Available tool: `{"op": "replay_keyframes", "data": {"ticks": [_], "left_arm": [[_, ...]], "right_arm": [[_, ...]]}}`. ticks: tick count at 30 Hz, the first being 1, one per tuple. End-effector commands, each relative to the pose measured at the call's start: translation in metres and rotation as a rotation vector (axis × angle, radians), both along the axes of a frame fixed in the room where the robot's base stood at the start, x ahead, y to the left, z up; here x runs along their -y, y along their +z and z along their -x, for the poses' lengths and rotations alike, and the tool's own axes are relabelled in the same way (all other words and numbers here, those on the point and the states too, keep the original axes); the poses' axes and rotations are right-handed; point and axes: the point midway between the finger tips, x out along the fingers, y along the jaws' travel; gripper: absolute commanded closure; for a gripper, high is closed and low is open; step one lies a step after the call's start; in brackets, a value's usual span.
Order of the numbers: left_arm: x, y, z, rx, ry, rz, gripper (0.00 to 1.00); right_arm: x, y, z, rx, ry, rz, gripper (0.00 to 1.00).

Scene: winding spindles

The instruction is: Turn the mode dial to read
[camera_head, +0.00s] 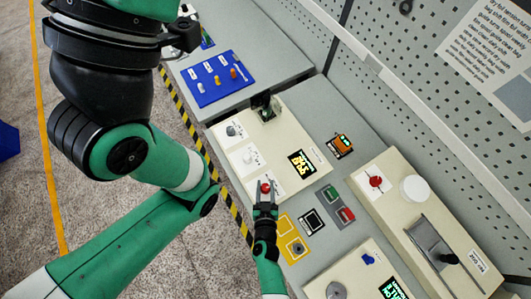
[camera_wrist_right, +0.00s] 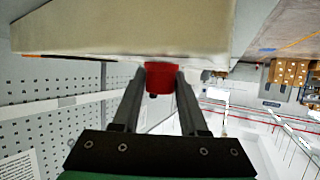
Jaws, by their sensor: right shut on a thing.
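A beige panel (camera_head: 278,135) carries a row of three dials and a dark display with yellow characters (camera_head: 301,163). The dial at the near end is a red knob (camera_head: 265,187); the other two are a grey dial (camera_head: 231,130) and a pale dial (camera_head: 250,157). Their labels are too small to read, so I cannot tell which is the mode dial. My right gripper (camera_head: 265,197) is shut on the red knob. In the right wrist view the red knob (camera_wrist_right: 160,78) sits between both fingertips (camera_wrist_right: 160,88). My left gripper is not clearly visible.
A blue board with several coloured pegs (camera_head: 217,78) lies beyond the panel. A yellow square plate (camera_head: 292,240) and a block with green and red buttons (camera_head: 334,206) lie near my right gripper. Another beige unit with a black lever (camera_head: 432,242) stands to the right.

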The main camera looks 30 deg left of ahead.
Motion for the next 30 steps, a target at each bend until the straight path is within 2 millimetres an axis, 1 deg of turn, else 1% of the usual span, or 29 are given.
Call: {"op": "replay_keyframes", "data": {"ticks": [1,3,12,18,29,30], "left_arm": [[0.0,0.0059,-0.0001,0.0,0.0,0.0,0.28],[0.0,0.0064,-0.0001,0.0,0.0,0.0,0.28],[0.0,0.0013,-0.0002,-0.001,0.0,0.0,0.28],[0.0,0.0005,-0.0002,-0.001,0.0,0.0,0.28],[0.0,0.0009,-0.0001,-0.001,0.0,0.0,0.28],[0.0,0.0009,-0.0001,-0.001,0.0,0.0,0.28]], "right_arm": [[-0.0027,0.0022,0.0014,-0.004,-0.028,0.001,1.0],[-0.0027,0.001,0.0007,-0.002,-0.078,-0.001,1.0],[-0.0011,-0.0014,0.0003,0.0,-0.22,-0.001,1.0],[0.0006,-0.0012,0.001,-0.001,-0.255,0.001,1.0],[0.0009,-0.0008,0.0008,0.0,-0.259,0.002,1.0],[0.0009,-0.0008,0.0008,0.0,-0.259,0.002,0.52]]}}
